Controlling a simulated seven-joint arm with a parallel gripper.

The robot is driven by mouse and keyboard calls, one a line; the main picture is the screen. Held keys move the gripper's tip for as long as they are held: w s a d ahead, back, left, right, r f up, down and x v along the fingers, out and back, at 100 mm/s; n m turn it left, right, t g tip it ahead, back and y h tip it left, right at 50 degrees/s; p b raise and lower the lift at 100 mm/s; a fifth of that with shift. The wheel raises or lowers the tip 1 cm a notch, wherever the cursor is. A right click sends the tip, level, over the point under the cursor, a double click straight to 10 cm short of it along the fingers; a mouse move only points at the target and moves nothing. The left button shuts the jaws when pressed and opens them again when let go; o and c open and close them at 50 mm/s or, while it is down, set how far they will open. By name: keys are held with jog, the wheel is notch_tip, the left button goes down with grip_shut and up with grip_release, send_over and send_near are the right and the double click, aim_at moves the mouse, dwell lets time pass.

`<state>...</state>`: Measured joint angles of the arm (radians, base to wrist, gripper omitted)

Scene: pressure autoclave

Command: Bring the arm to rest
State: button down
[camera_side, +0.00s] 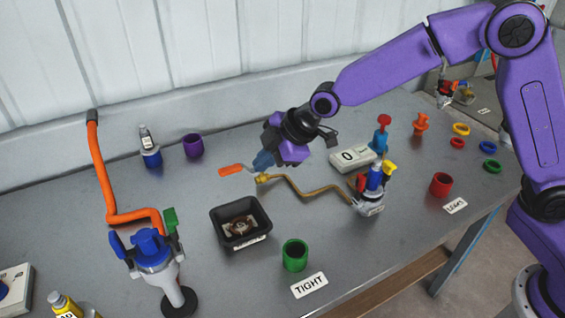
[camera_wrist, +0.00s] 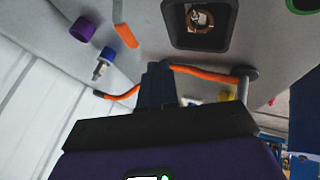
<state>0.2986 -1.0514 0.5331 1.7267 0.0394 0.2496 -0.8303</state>
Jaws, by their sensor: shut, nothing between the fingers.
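My gripper (camera_side: 260,165) is at the middle of the bench in the side view, its blue fingers shut with nothing between them. My purple arm reaches in from the right, its wrist tilted down to the left. In the wrist view the shut fingers (camera_wrist: 157,85) show as a dark blue block at the centre. In the side view the fingertips appear close to an orange-handled tool (camera_side: 231,170) and the brass end of a tan hose (camera_side: 300,189). I cannot tell their exact height above the bench.
A black tray (camera_side: 240,238), a green cup (camera_side: 295,255), a purple cup (camera_side: 193,145) and a blue-based bottle (camera_side: 150,150) stand around. A valve device (camera_side: 371,190) and a grey display box (camera_side: 352,158) are to the right. An orange pipe (camera_side: 103,180) rises at left.

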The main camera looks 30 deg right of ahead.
jog(key=s+d+r+m+g+h, duration=0.1)
jog(key=s+d+m+g+h, duration=0.1)
jog(key=s+d, duration=1.1)
jog(key=s+d+r+m+g+h, duration=0.1)
jog(key=s+d+m+g+h, duration=0.1)
jog(key=s+d, duration=1.1)
jog(key=s+m+g, duration=0.1)
jog(key=s, duration=0.6)
jog(key=shift+s+r+h, duration=0.2)
jog(key=shift+s+h, duration=0.1)
jog(key=shift+s, duration=0.1)
